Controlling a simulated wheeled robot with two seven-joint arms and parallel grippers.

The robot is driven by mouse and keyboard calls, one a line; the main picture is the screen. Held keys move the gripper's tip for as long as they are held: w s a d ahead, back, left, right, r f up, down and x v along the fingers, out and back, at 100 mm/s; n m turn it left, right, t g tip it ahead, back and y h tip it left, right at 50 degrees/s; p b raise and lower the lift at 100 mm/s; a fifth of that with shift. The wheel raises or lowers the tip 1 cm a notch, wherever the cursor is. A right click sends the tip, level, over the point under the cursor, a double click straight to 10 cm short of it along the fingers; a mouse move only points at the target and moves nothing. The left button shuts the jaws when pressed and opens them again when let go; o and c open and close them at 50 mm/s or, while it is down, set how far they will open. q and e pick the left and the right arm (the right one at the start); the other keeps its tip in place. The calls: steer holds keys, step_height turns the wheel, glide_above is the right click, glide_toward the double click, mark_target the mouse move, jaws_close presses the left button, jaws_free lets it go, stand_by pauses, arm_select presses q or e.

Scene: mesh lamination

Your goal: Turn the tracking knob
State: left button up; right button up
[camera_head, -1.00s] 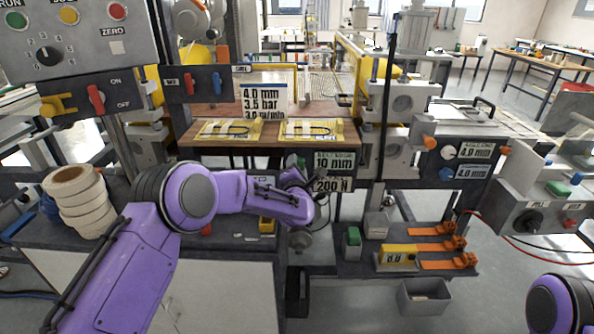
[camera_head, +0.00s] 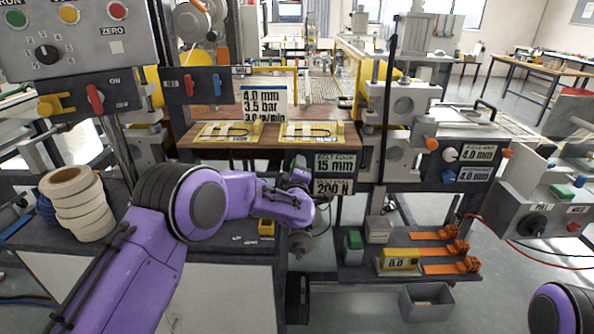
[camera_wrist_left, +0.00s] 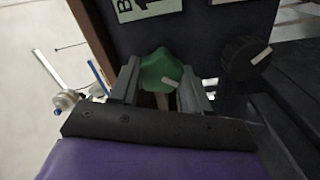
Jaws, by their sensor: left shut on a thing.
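A green lobed knob (camera_wrist_left: 160,72) with a white mark sits under the display panel, and my left gripper's fingers (camera_wrist_left: 160,88) are shut on it from both sides. In the head view my left gripper (camera_head: 301,174) reaches in from the left, just left of the belt edge display (camera_head: 335,164), which reads 15 mm. My own wrist largely hides the knob there. A black knob (camera_wrist_left: 246,58) with a white mark is to the right of the green one in the left wrist view. My right gripper is out of view.
A second display (camera_head: 333,187) reads 200 N. A control panel (camera_head: 75,40) with buttons stands at upper left. White tape rolls (camera_head: 76,203) are stacked beside my left arm. A shelf with orange clamps (camera_head: 445,250) is lower right, above a grey bin (camera_head: 427,302).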

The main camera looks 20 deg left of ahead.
arm_select(q)
steer(key=m, duration=1)
steer(key=shift+d+f+p, duration=0.1)
steer(key=shift+f+p, duration=0.1)
steer(key=shift+p, duration=0.1)
steer(key=shift+m, duration=0.4)
steer(key=o, duration=0.9)
steer(key=shift+o, duration=0.8)
steer(key=shift+r, duration=0.15)
steer(key=shift+s, duration=0.1)
steer(key=b+v, duration=0.2)
steer(key=v, duration=0.8)
steer(key=shift+s, duration=0.25)
